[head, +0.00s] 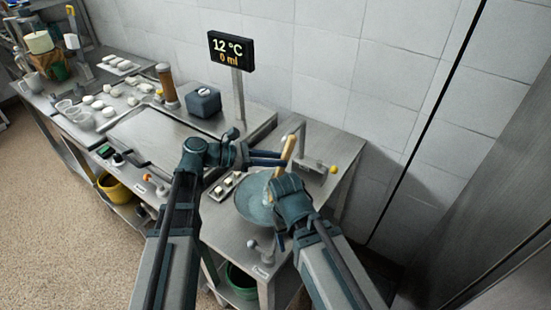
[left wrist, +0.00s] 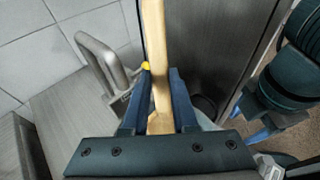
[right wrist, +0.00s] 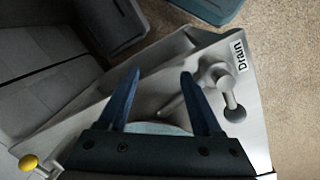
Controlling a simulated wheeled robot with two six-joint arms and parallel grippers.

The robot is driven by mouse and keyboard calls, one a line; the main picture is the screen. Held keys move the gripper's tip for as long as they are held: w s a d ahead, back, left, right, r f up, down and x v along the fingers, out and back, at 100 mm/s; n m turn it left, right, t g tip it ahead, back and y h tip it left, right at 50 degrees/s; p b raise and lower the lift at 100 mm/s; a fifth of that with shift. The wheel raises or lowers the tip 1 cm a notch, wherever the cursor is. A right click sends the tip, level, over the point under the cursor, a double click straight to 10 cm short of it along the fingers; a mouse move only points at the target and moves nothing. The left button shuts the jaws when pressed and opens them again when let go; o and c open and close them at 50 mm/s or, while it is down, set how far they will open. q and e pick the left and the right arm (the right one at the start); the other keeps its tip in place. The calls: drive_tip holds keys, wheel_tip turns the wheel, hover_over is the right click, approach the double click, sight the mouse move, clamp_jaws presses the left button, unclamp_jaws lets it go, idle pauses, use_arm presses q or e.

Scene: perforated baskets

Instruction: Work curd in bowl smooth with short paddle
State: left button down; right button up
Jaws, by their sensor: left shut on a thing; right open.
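My left gripper (head: 284,158) is shut on the pale wooden short paddle (head: 288,150), held above the bowl. In the left wrist view the paddle (left wrist: 153,35) runs between both fingers. The grey-blue bowl (head: 248,208) stands on the steel counter; my right arm covers part of it. Its rim shows in the right wrist view (right wrist: 157,128). My right gripper (right wrist: 160,88) is open and empty at the bowl's near right side. The curd and the paddle's lower end cannot be made out.
A lever labelled Drain (right wrist: 218,82) stands in front of the bowl. A small tray with white pieces (head: 223,187) lies left of it. A metal tap with a yellow knob (head: 333,169) is behind right. A display sign (head: 231,52) reads 12 °C, 0 ml.

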use_arm(q)
drive_tip(key=shift+w, duration=0.15)
drive_tip(key=shift+w+a+f, duration=0.15)
drive_tip(key=shift+w, duration=0.55)
drive_tip(key=shift+s, duration=0.15)
drive_tip(key=shift+s, duration=0.85)
drive_tip(key=shift+w, duration=0.15)
drive_tip(key=shift+w, duration=0.85)
drive_tip(key=shift+s, duration=0.25)
drive_tip(key=shift+s, duration=0.8)
drive_tip(key=shift+w, duration=0.25)
